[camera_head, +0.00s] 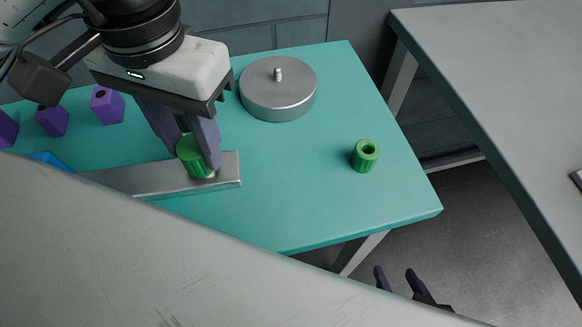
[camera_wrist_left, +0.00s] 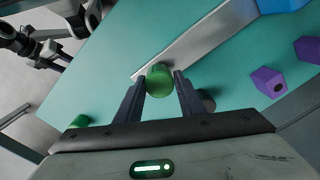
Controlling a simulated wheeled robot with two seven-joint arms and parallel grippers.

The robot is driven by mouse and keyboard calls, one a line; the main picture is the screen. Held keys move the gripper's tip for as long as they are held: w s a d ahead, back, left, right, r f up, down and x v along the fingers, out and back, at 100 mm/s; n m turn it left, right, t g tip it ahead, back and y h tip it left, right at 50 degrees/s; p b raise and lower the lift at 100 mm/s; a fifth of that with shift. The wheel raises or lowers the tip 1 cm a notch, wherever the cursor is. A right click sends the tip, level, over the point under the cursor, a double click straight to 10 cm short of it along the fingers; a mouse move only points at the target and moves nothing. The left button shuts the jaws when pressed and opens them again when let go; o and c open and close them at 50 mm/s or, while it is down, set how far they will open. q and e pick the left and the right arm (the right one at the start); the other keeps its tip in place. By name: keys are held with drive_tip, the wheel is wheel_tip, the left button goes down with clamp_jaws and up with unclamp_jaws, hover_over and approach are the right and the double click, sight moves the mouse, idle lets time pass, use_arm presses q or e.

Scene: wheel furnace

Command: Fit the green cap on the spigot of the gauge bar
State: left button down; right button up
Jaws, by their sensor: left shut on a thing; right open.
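The gauge bar (camera_head: 140,180) is a flat grey metal bar lying on the teal table; it also shows in the left wrist view (camera_wrist_left: 205,42). A green cap (camera_head: 189,158) is between the fingers of my left gripper (camera_head: 198,160), over the bar's right end. My left gripper is shut on this cap, which also shows in the left wrist view (camera_wrist_left: 160,80). The spigot is hidden by cap and fingers, so I cannot tell how the cap sits on it. My right gripper (camera_head: 396,279) is open and empty, low beyond the table's front edge.
A second green piece (camera_head: 365,155) with a hole stands on the right of the teal table (camera_head: 310,190). A round grey disc (camera_head: 278,90) with a small peg is behind. Purple blocks (camera_head: 107,105) and a blue piece (camera_head: 48,158) are at left. A grey table (camera_head: 500,60) stands at right.

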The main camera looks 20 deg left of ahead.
sight(192, 145)
use_arm(q)
drive_tip(key=shift+f, duration=0.1)
idle(0.3)
drive_tip(key=shift+f+b, duration=0.25)
drive_tip(key=shift+b, duration=0.1)
drive_tip(key=shift+f+b, duration=0.4)
drive_tip(key=c, duration=1.1)
unclamp_jaws()
drive_tip(key=shift+r, duration=0.1)
drive_tip(key=shift+c, duration=1.4)
drive_tip(key=shift+r, duration=0.1)
drive_tip(key=shift+r+p, duration=2.85)
drive_tip(key=shift+r, duration=0.6)
